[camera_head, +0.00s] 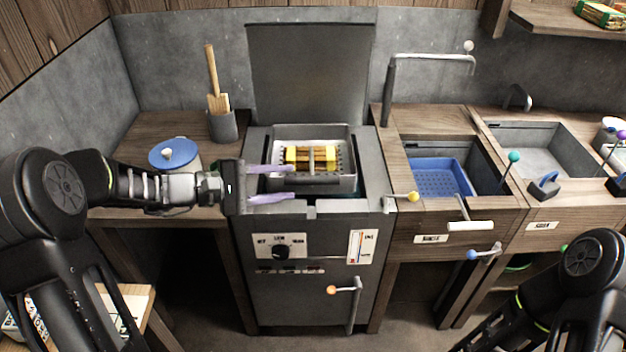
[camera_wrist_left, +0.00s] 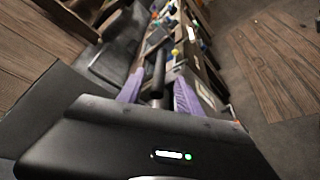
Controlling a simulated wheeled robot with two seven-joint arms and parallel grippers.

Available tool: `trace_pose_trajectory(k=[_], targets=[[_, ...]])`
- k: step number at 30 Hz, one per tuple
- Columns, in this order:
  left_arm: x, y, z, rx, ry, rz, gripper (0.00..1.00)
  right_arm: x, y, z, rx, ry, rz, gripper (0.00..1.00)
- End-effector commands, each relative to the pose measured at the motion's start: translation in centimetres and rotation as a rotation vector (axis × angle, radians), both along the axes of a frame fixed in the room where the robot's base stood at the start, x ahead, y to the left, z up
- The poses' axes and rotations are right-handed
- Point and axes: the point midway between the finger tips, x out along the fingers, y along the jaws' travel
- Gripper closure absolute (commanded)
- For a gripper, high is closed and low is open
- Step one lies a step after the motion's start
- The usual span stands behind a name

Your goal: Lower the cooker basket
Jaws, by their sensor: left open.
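The cooker (camera_head: 300,225) is a grey metal cabinet with its lid (camera_head: 310,70) standing up at the back. The cooker basket (camera_head: 352,160) is a pale metal tray with yellow and dark pieces inside, at the cooker's top opening; how high it sits is hard to tell. My left gripper (camera_head: 291,182) reaches in from the left, open, with purple fingers over the basket's left front edge. In the left wrist view its fingers (camera_wrist_left: 157,92) stand apart with a dark rod (camera_wrist_left: 158,75) showing between them; contact cannot be told. My right gripper is out of view.
A blue-lidded pot (camera_head: 173,153) stands under my left arm, with a utensil holder (camera_head: 223,126) behind. Right of the cooker are a blue basket (camera_head: 440,180) in a basin, a tap (camera_head: 388,85) and levers with coloured knobs. An orange-knobbed handle (camera_head: 345,290) sticks out from the cooker front.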

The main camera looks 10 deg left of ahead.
Motion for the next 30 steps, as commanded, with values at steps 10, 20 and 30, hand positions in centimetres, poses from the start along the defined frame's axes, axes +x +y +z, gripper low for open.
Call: trace_pose_trajectory(k=[10, 20, 30], targets=[[2.5, -4.1, -0.9, 0.0, 0.001, -0.005, 0.58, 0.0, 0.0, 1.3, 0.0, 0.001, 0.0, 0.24], [3.9, -6.0, -1.5, 0.001, -0.001, -0.003, 0.58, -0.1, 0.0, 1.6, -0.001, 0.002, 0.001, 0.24], [3.8, -5.9, -1.5, 0.001, -0.002, -0.001, 0.71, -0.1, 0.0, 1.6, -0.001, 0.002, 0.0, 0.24]])
